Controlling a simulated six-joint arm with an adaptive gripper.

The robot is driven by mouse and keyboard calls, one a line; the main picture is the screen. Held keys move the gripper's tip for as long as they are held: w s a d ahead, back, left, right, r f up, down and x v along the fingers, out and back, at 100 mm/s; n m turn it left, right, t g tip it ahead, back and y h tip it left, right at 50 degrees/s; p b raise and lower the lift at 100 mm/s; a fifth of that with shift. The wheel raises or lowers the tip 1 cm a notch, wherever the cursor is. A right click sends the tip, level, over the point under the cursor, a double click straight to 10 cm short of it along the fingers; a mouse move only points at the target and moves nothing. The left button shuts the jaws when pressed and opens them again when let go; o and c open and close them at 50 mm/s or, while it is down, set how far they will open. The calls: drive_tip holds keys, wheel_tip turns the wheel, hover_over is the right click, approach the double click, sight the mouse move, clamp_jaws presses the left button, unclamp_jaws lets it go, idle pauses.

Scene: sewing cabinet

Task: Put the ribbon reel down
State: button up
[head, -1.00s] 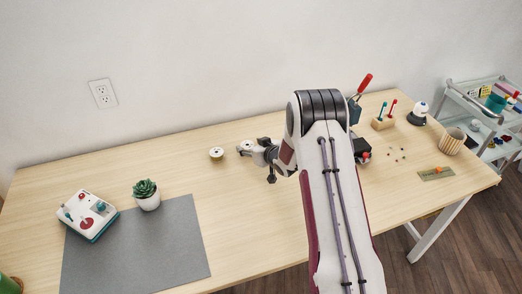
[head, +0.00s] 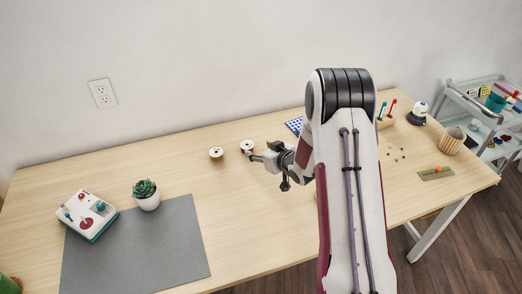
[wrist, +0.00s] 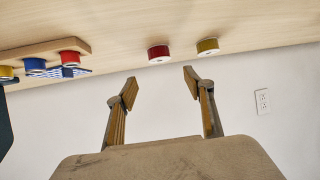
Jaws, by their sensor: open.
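A red ribbon reel (head: 247,146) with a white face rests on the table toward the back, just beyond my fingertips. It also shows in the wrist view (wrist: 158,53), ahead of the gap between the fingers and apart from them. A yellow reel (head: 216,152) stands close to its left in the head view, and it shows to its right in the wrist view (wrist: 208,46). My gripper (wrist: 160,82) is open, with nothing between its fingers. In the head view my gripper (head: 256,157) is small, on the near right side of the red reel.
A wooden board (wrist: 44,50) bears a red, a blue and a yellow reel, with a blue checked piece (wrist: 70,72) close by. A potted succulent (head: 146,194), a grey mat (head: 140,250) and a white device (head: 88,215) are at left. The table between is clear.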

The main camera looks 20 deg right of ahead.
idle(0.6)
drive_tip(key=shift+r, duration=0.55)
drive_tip(key=s+r+m+g+h, duration=0.1)
drive_tip(key=s+r+h, duration=0.1)
drive_tip(key=s+r, duration=0.7)
drive_tip(key=s+r+m+g+h, duration=0.15)
drive_tip(key=s+r, duration=0.35)
drive_tip(key=r, duration=0.7)
drive_tip(key=s+a+r+g, duration=0.1)
drive_tip(key=s+a, duration=0.2)
drive_tip(key=s, duration=0.7)
drive_tip(key=s+a+r+g, duration=0.1)
drive_tip(key=s+a+r, duration=0.1)
drive_tip(key=s, duration=0.8)
drive_tip(key=s+a+r+g+y, duration=0.1)
drive_tip(key=s+a, duration=0.3)
drive_tip(key=s, duration=0.7)
drive_tip(key=shift+r+g, duration=0.25)
drive_tip(key=shift+g, duration=0.2)
drive_tip(key=shift+o, duration=0.4)
